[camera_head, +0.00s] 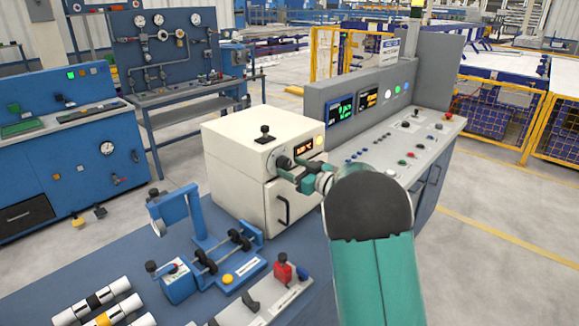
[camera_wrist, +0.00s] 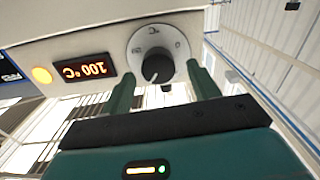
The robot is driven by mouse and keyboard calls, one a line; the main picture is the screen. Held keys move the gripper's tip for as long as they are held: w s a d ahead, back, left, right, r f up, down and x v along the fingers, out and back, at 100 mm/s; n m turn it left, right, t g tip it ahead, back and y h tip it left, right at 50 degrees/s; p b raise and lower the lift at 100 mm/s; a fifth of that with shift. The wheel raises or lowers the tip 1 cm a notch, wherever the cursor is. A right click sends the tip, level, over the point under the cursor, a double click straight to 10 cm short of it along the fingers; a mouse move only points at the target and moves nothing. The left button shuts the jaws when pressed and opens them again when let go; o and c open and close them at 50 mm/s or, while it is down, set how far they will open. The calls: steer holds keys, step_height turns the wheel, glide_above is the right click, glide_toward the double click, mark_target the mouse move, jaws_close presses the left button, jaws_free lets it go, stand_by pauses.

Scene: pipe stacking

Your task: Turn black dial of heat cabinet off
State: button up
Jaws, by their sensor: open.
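The cream heat cabinet (camera_head: 248,165) stands on the blue bench, with a door handle on its front. Its black dial (camera_wrist: 157,68) sits on a pale round plate in the wrist view, with a white pointer mark. The display (camera_wrist: 85,69) beside it reads 100 °C, upside down in that view. My gripper (camera_wrist: 163,88) is open, with its two green fingers on either side of the dial's lower part. I cannot tell whether they touch it. In the head view my gripper (camera_head: 292,171) is at the cabinet's front and partly hides the dial.
A grey control console (camera_head: 400,145) with screens and buttons stands right behind the cabinet. A round orange light (camera_wrist: 41,75) is beside the display.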

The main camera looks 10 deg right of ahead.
steer(key=shift+x, duration=0.95)
steer(key=shift+d+r, duration=0.1)
steer(key=c, duration=1)
steer(key=shift+o, duration=0.2)
